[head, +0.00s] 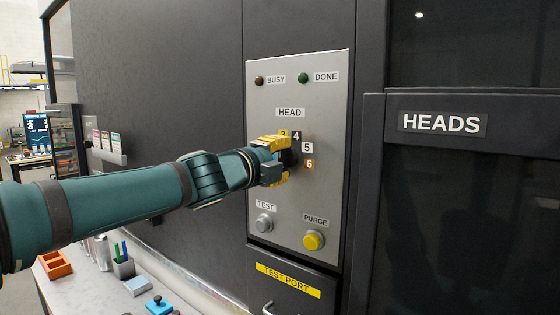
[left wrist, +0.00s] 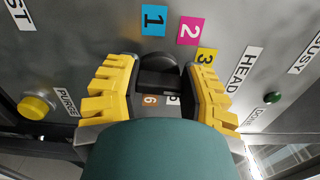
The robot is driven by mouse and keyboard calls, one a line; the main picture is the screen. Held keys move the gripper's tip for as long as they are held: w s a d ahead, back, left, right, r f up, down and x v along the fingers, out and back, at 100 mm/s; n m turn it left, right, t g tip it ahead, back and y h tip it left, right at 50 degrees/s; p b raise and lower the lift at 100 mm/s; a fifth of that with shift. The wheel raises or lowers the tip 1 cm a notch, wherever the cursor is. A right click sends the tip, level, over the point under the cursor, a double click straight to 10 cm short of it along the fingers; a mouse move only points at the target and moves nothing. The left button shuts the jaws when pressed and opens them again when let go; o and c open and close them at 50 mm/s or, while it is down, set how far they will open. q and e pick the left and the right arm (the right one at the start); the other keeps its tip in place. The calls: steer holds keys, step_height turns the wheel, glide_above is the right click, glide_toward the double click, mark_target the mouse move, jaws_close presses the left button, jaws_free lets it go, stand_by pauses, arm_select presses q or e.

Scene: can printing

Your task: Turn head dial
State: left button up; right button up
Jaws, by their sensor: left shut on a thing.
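The head dial (left wrist: 158,66) is a dark round knob on the grey control panel (head: 325,190), under the HEAD label (head: 290,113). My left gripper (head: 284,160), with yellow fingers, is shut on the dial, one finger on each side of it; the left wrist view also shows this gripper (left wrist: 164,82). Number tags ring the dial: 1 (left wrist: 153,20), 2 (left wrist: 190,31) and 3 (left wrist: 206,59) show in the left wrist view, and 4 (head: 297,135), 5 (head: 307,148) and 6 (head: 309,164) in the head view. Which number the dial points to is hidden. My right gripper is out of view.
The BUSY lamp (head: 259,81) and green DONE lamp (head: 303,78) are above the dial. The TEST button (head: 264,222) and yellow PURGE button (head: 313,240) are below it. A HEADS cabinet (head: 470,180) stands right. A bench (head: 95,285) with small items runs lower left.

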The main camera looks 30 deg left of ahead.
arm_select(q)
steer(key=m, duration=0.5)
steer(key=shift+r+m+b, duration=0.15)
steer(key=shift+m+b, duration=0.15)
steer(key=shift+b, duration=0.05)
steer(key=m, duration=0.5)
steer(key=shift+d+r+b, duration=0.1)
steer(key=shift+b, duration=0.25)
steer(key=shift+m, duration=0.3)
steer(key=o, duration=1.2)
steer(key=shift+s, duration=0.1)
steer(key=s, duration=1.1)
steer(key=shift+s+a, duration=0.4)
steer(key=shift+a, duration=0.05)
